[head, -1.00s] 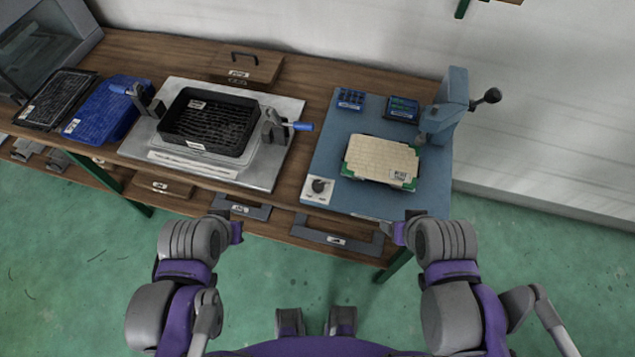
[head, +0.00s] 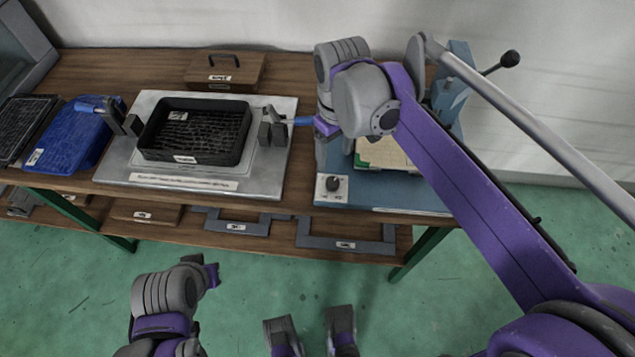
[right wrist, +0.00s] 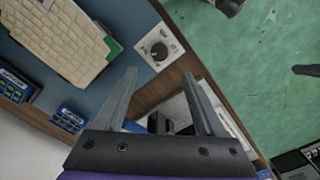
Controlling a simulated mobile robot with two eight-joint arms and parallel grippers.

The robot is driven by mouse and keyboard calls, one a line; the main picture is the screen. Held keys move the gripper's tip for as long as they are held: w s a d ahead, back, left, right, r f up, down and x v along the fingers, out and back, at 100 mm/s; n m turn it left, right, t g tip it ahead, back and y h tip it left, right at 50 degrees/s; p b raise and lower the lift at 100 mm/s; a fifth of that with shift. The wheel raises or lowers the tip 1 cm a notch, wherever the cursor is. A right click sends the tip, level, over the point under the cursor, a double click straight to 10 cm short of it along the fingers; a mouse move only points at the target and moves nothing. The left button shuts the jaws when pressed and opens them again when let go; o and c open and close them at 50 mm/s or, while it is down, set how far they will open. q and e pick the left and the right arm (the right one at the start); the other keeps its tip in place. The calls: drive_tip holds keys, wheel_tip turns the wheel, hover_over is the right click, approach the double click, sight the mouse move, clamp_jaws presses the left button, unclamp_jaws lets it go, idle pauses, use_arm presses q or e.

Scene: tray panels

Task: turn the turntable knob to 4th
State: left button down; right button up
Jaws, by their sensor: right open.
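The turntable knob (head: 333,183) is a small dark knob on a white plate at the front left corner of the blue station. In the right wrist view the knob (right wrist: 158,50) shows just beyond the gap between my fingertips, apart from them. The marks on its plate are too small to read. My right gripper (right wrist: 159,74) is open and empty. In the head view my right gripper (head: 322,158) points down above and behind the knob, partly hidden by its wrist. My left gripper (head: 212,276) hangs in front of the table; its fingers are unclear.
The blue station (head: 385,190) carries a beige-topped board (head: 380,154), partly hidden by my right arm. A black tray (head: 196,131) sits on a metal plate to the left, with a blue-handled clamp (head: 273,126) between it and my right gripper.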

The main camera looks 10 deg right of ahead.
sight(333, 182)
wheel_tip(333, 182, down, 11)
drive_tip(key=shift+r+b, duration=0.15)
drive_tip(key=shift+b, duration=0.75)
clamp_jaws()
